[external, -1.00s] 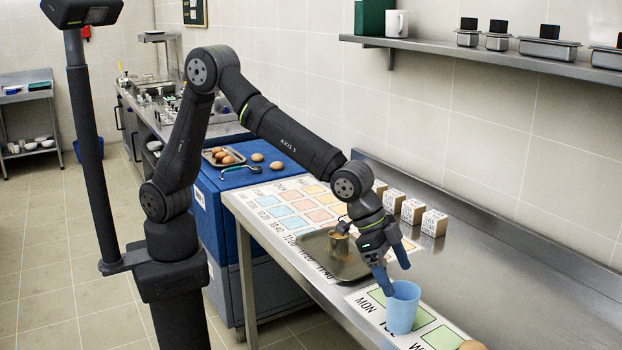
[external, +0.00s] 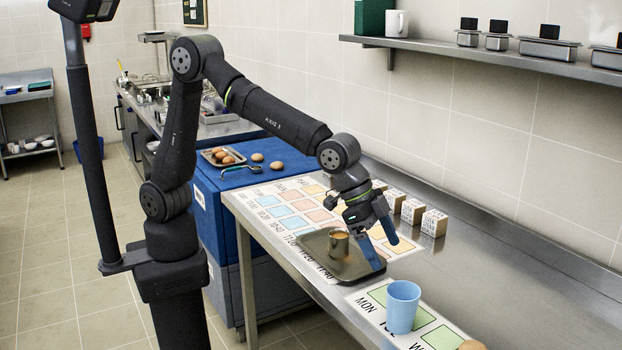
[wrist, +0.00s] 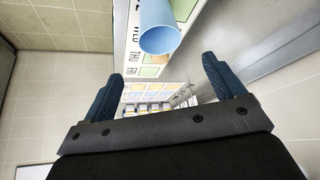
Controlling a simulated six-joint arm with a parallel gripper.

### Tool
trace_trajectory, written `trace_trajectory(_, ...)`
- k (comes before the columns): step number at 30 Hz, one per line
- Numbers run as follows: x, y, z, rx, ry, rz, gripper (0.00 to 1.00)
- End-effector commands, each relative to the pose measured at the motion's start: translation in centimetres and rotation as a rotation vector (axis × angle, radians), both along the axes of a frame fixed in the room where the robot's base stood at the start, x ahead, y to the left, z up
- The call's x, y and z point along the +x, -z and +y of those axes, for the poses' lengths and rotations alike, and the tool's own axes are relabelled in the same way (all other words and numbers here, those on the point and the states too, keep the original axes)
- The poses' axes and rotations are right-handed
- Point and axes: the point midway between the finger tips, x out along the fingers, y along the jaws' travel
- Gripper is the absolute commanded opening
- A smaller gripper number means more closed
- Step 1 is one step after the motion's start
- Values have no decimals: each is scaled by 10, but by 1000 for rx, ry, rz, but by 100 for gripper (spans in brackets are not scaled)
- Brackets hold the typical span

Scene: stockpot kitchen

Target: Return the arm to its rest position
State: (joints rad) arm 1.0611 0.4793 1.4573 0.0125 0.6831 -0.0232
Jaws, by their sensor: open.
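My gripper (external: 388,252) is open and empty, pointing down above the steel counter (external: 480,290) at the right end of a dark tray. A light blue cup (external: 402,306) stands upright on a printed sheet (external: 440,332) with green squares, in front of and to the right of the gripper, apart from it. In the wrist view the blue cup (wrist: 159,27) shows at the top, beyond the two spread dark blue fingers (wrist: 161,90), with nothing between them.
A dark tray (external: 352,269) holding a small metal cup (external: 339,243) lies close beside my gripper. Several small boxes (external: 412,211) line the counter's wall side. A wall shelf (external: 480,58) holds containers above. An egg-like item (external: 471,345) shows at the bottom edge.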

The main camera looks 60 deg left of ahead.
Motion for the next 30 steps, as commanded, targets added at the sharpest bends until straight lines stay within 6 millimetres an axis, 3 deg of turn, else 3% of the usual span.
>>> trace_trajectory(21,28,101,-49,3,0,2,87)
trace_trajectory(30,29,71,-49,-1,0,-1,87)
